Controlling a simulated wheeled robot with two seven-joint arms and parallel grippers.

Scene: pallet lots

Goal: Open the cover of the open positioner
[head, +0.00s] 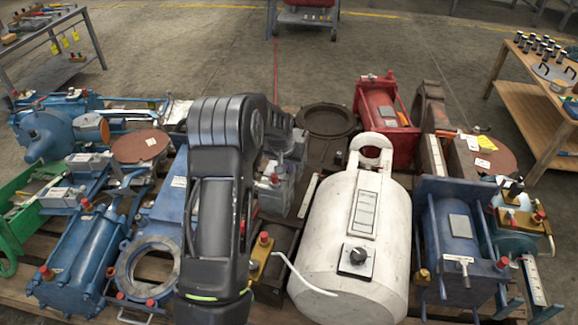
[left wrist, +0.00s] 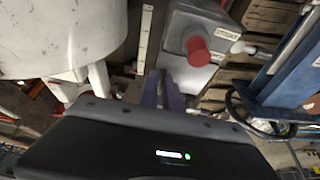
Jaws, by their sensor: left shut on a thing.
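A grey box-shaped positioner (head: 283,185) with a red cap stands between the blue valve and the white cylinder in the head view. In the left wrist view the grey positioner (left wrist: 186,22) shows close up with its red cap (left wrist: 197,48). My left gripper (left wrist: 162,76) has its two dark fingers at the near edge of this grey box, shut on a part that looks like its cover. The fingers hide the gripped part, so I cannot tell how far the cover stands open. In the head view my left arm hides much of the spot. My right gripper is not in view.
A white cylinder (head: 342,245) stands close on the right. A blue valve body (head: 165,215) with a round flange is on the left. A blue cylinder (head: 455,245) and red actuator (head: 382,108) crowd the pallet. The floor behind is mostly clear.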

